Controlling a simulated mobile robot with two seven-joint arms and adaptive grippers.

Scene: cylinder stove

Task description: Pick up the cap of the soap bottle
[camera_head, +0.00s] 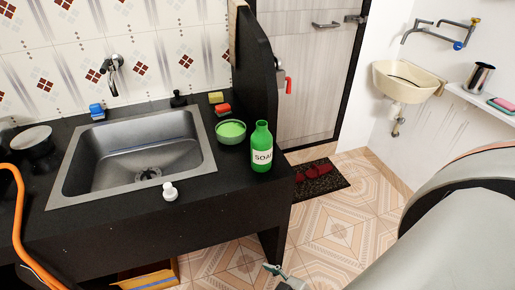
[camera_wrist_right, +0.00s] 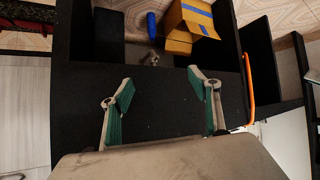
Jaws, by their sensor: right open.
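The green soap bottle (camera_head: 262,150) stands upright on the dark counter, right of the sink, with its label facing me. Its neck top looks bare, without a cap. A small white cap-like piece (camera_head: 170,192) sits on the counter by the sink's front edge. My right gripper (camera_head: 279,276) shows only partly at the bottom of the head view, below counter height and apart from both. In the right wrist view my right gripper (camera_wrist_right: 160,82) is open, with nothing between its green-padded fingers. The bottle and the white piece cannot be made out there. My left gripper is not in view.
The metal sink (camera_head: 205,165) fills much of the counter (camera_head: 110,240). A green bowl (camera_head: 231,132) stands beside the bottle, with sponges (camera_head: 222,108) behind it. A dark upright panel (camera_head: 258,70) rises behind. A cardboard box (camera_wrist_right: 190,22) and blue object (camera_wrist_right: 152,24) lie beyond my fingers.

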